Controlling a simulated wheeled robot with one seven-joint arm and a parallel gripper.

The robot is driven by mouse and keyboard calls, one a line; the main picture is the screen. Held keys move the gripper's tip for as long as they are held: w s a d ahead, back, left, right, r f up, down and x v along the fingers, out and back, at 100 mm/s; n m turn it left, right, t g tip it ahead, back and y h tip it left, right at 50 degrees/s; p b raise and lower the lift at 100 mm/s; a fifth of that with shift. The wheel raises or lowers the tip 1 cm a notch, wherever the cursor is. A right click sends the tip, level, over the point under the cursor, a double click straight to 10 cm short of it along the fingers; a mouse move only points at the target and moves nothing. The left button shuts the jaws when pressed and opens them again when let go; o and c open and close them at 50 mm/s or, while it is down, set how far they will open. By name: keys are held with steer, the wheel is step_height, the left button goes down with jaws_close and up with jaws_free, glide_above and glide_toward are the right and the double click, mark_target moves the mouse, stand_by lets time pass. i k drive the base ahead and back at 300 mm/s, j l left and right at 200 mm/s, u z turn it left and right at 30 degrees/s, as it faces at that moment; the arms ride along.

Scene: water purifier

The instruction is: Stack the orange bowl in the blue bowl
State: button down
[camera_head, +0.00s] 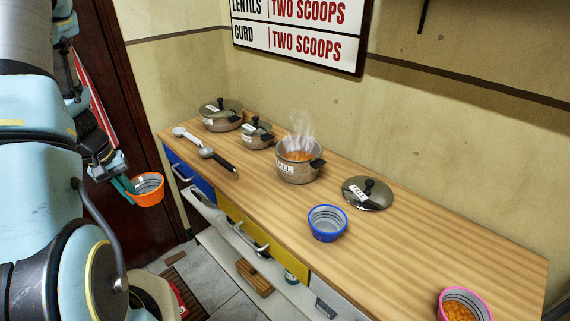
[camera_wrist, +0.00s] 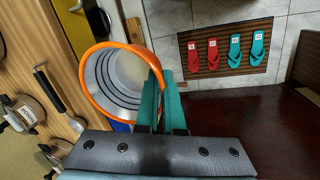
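The orange bowl (camera_head: 149,190) hangs in the air left of the counter, held by its rim. In the wrist view the orange bowl (camera_wrist: 92,88) looks empty, with a grey ringed inside. My gripper (camera_head: 128,186) is shut on its rim; in the wrist view the teal fingers (camera_wrist: 162,98) pinch the bowl wall between them. The blue bowl (camera_head: 327,224) stands upright and looks empty near the front edge of the wooden counter, well to the right of my gripper and apart from it.
Slippers (camera_wrist: 222,52) lie on a floor mat.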

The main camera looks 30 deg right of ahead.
mark_target(327, 226)
steer(key=z, duration=1.45)
steer(key=i+j+z, duration=0.15)
steer(key=j+z, duration=0.2)
steer(key=i+j+z, duration=0.15)
steer(key=z, duration=0.25)
steer(key=k+j, duration=0.05)
steer(key=j, duration=0.05)
